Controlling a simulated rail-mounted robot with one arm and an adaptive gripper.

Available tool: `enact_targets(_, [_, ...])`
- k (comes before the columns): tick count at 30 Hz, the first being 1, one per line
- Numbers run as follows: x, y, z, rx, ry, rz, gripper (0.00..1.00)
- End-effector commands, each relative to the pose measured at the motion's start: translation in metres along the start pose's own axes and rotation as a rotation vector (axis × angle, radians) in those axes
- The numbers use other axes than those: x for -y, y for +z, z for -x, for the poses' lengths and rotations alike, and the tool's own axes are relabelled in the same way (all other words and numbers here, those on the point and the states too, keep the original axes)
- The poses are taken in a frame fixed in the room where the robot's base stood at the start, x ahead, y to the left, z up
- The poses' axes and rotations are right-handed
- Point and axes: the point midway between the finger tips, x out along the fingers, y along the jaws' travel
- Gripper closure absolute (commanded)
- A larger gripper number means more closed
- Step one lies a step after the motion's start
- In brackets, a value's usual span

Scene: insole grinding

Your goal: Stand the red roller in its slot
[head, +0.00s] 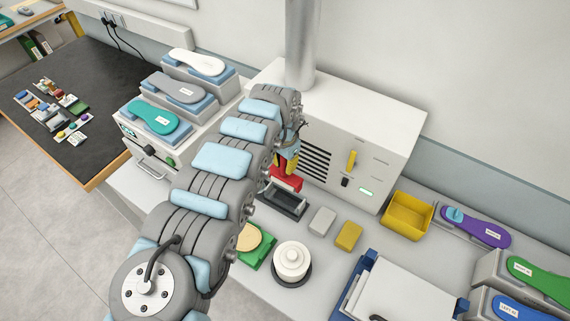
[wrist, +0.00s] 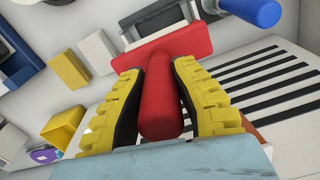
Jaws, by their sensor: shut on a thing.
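The red roller (head: 285,180) is in my gripper (head: 287,164), near the front of the white machine. In the wrist view the roller (wrist: 160,105) has its handle between the yellow fingers of my gripper (wrist: 155,72), and its wide red head points away from them. A dark tray-like holder (head: 282,202) with a recess lies just below and in front of the roller in the head view. In the wrist view, part of the holder (wrist: 152,18) shows just beyond the red head. I cannot tell whether the roller touches it. My arm hides part of this area.
The white machine (head: 395,125) with a vented front stands close behind. A blue cylinder (wrist: 255,12) is beside the holder. Grey (head: 322,220) and yellow blocks (head: 348,236), a white round pot (head: 292,262), a green tray (head: 262,252) and a yellow bin (head: 408,216) stand nearby.

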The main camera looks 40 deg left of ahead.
Motion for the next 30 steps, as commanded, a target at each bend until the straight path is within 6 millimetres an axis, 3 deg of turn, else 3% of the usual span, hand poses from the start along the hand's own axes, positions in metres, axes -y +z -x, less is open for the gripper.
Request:
enact_targets(15, [0.0,0.0,-0.049,0.001,0.0,-0.001,1.0])
enact_targets(30, [0.001,0.0,-0.055,-0.001,-0.001,0.0,1.0])
